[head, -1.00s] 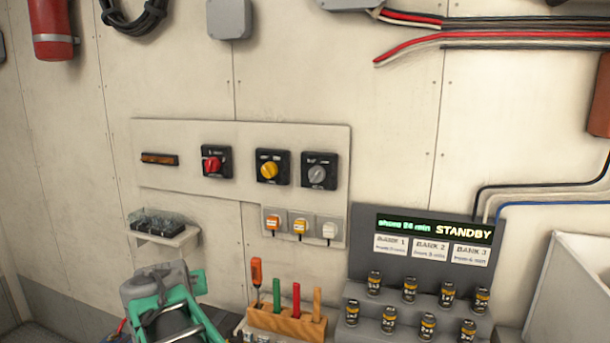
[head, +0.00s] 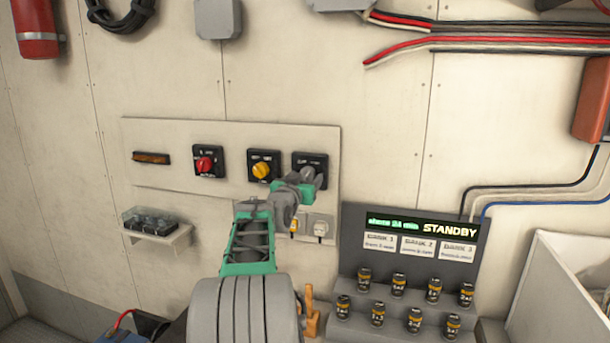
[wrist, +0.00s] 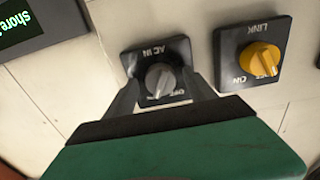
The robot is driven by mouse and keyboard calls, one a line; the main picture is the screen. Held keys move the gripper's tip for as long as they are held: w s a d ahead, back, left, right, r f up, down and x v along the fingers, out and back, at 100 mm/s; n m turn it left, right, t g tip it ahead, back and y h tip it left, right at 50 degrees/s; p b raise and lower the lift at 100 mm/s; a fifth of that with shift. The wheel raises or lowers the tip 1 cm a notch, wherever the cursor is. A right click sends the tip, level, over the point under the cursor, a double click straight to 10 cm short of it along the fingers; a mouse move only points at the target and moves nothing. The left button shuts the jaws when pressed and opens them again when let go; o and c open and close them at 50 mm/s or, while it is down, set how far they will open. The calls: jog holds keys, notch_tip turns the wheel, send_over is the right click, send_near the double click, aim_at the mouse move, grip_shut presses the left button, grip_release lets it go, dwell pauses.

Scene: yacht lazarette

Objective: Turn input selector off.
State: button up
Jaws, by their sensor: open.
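The input selector is a grey rotary knob on a black square plate (head: 311,158), at the right end of the row of switches on the wall panel. In the wrist view the knob (wrist: 160,78) sits under the label "AC IN", and smaller lettering below it is partly readable. A white mark on the knob points toward the bottom of that picture. My gripper (wrist: 163,92) is open, with one finger on each side of the knob; I cannot tell whether they touch it. In the head view my gripper (head: 308,184) covers the plate's lower part and much of the knob.
A yellow knob (head: 261,171), labelled "LINK" in the wrist view (wrist: 262,60), is close beside the selector. A red knob (head: 204,164) is further left. Small switches (head: 319,229) are below. A display unit (head: 422,228) reading "STANDBY" stands to the lower right.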

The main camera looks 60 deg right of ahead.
jog(key=c, duration=1.4)
